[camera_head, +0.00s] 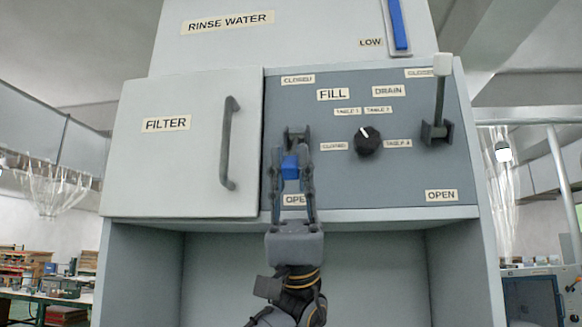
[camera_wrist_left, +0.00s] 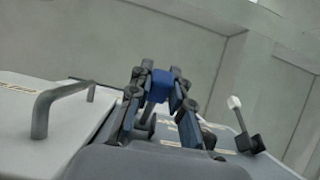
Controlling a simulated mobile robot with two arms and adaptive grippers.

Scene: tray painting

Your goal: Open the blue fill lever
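The fill lever has a blue handle (camera_head: 290,167) and a dark mount (camera_head: 297,135) on the grey panel below the FILL label. The handle points out from the panel and somewhat down, between the CLOSED label above and the OPEN label below. My left gripper (camera_head: 292,170) comes up from below, with a finger against each side of the blue handle. In the left wrist view the blue handle (camera_wrist_left: 160,86) fills the gap between the fingertips of my left gripper (camera_wrist_left: 160,90). The gripper hides part of the lever and the OPEN label. My right gripper is not in view.
The filter door (camera_head: 185,150) with its grey handle (camera_head: 230,145) is left of the lever. The black selector knob (camera_head: 367,141) is on the right. Further right the white-tipped drain lever (camera_head: 441,85) stands upright. An open recess (camera_head: 380,275) lies below the panel.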

